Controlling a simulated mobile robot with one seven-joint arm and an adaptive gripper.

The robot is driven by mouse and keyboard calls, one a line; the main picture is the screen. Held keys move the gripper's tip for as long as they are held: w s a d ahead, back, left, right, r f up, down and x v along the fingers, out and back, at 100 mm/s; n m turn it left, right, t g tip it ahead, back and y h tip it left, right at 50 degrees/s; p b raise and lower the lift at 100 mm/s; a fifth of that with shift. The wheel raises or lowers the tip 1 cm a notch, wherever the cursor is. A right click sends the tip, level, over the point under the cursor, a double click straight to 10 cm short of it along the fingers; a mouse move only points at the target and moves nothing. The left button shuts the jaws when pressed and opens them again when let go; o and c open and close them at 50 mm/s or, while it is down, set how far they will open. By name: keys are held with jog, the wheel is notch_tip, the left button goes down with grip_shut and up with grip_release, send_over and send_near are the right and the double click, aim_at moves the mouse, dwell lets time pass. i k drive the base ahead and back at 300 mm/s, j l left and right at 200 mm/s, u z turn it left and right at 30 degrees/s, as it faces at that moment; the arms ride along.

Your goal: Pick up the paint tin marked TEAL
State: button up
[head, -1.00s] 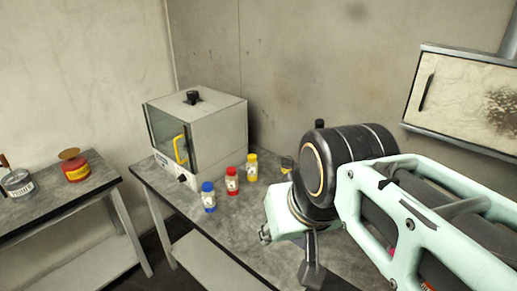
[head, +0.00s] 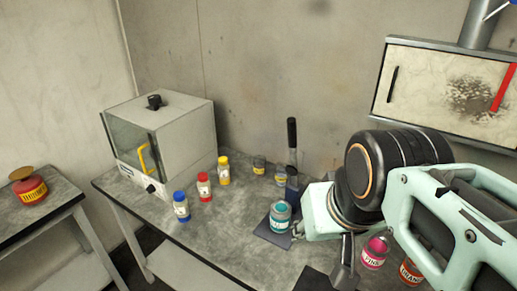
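A tin with a teal top (head: 280,216) stands upright on the bench, on a dark flat mat. Its pale label faces me, but the lettering is too small to read with certainty. My gripper (head: 322,250) hangs just right of this tin, above the bench. Its dark finger parts point down, and nothing is seen held between them. From this angle I cannot tell how far apart the fingers are, or whether the gripper touches the tin.
A pink tin (head: 374,254) and an orange tin (head: 411,271) stand right, partly behind my arm. Blue (head: 181,207), red (head: 204,187) and yellow (head: 223,171) bottles stand left, before a grey cabinet (head: 185,135). A dark-handled tool (head: 292,138) stands upright behind the teal-topped tin.

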aim_at(279, 224)
jog(key=i+j, duration=0.2)
jog(key=j, duration=0.25)
jog(key=i+j+z, duration=0.1)
jog(key=z, duration=0.8)
jog(key=k+j+z, duration=0.1)
jog(key=z, duration=0.4)
jog(key=k+j+z, duration=0.15)
jog(key=z, duration=0.35)
